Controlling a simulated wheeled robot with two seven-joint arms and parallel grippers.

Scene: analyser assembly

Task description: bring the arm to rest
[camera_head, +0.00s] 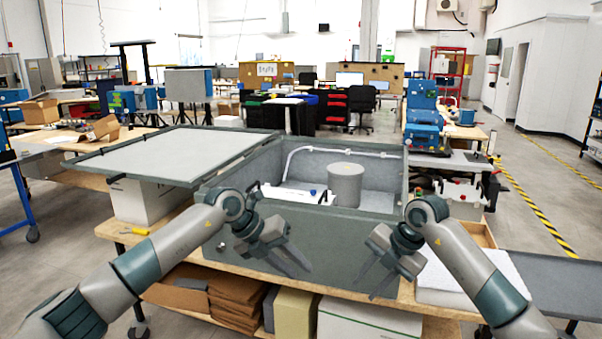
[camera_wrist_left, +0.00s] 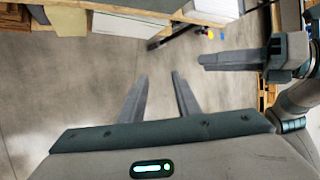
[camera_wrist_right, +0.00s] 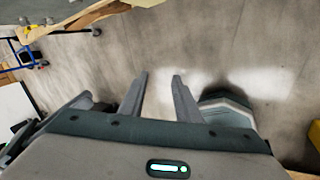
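My left gripper (camera_head: 292,262) hangs in front of the grey analyser box (camera_head: 270,236), on the left. Its fingers stand apart with nothing between them, as the left wrist view (camera_wrist_left: 160,85) also shows. My right gripper (camera_head: 371,279) hangs in front of the box, further right, its fingers pointing down. In the right wrist view (camera_wrist_right: 160,82) its fingers are apart with only floor between them. Neither gripper touches any object that I can see.
The box is open, with a grey cylinder (camera_head: 345,184) and a white part (camera_head: 290,194) inside. Its lid (camera_head: 165,154) lies open to the left. A yellow screwdriver (camera_head: 135,231) lies on the wooden bench (camera_head: 118,238). Cardboard and boxes fill the shelf below.

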